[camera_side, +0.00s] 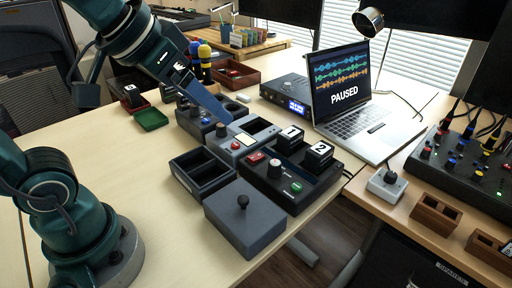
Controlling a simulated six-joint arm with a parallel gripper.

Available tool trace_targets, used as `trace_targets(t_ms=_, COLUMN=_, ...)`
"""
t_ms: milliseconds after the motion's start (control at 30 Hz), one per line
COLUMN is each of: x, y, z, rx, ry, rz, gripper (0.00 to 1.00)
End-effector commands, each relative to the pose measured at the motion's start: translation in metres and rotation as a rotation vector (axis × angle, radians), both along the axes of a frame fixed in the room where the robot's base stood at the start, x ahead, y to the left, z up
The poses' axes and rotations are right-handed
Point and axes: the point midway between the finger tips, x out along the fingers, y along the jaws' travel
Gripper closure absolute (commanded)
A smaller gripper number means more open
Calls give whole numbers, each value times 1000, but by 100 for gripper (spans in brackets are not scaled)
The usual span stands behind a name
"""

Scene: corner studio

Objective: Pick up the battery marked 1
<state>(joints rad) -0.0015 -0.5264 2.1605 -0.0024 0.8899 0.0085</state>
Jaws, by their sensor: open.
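The battery marked 1 (290,137) is a black block with a white label, standing in the far side of a black control box (302,199). The battery marked 2 (319,156) is a similar block beside it, nearer the camera. My gripper (214,105) hangs at the upper left of the batteries, over the grey devices and apart from both batteries. A long blue-grey finger shows; the other finger is hard to make out. The gripper holds nothing that I can see.
An open black tray (203,188) and a grey joystick box (244,218) stand left of and in front of the control box. A grey device (243,136) lies behind the tray. A laptop (368,128) stands to the right.

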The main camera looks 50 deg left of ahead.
Motion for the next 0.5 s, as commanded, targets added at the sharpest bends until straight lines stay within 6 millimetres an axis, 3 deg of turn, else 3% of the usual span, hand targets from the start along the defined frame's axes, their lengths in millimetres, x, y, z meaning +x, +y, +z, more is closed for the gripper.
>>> trace_targets(t_ms=100, x=39, y=0, z=13, rx=1, ry=-2, rz=1, gripper=18)
trace_targets(t_ms=267, x=92, y=1, z=16, rx=1, ry=7, rz=1, gripper=18)
trace_targets(t_ms=500, x=164, y=3, z=-13, rx=1, ry=53, rz=2, gripper=18)
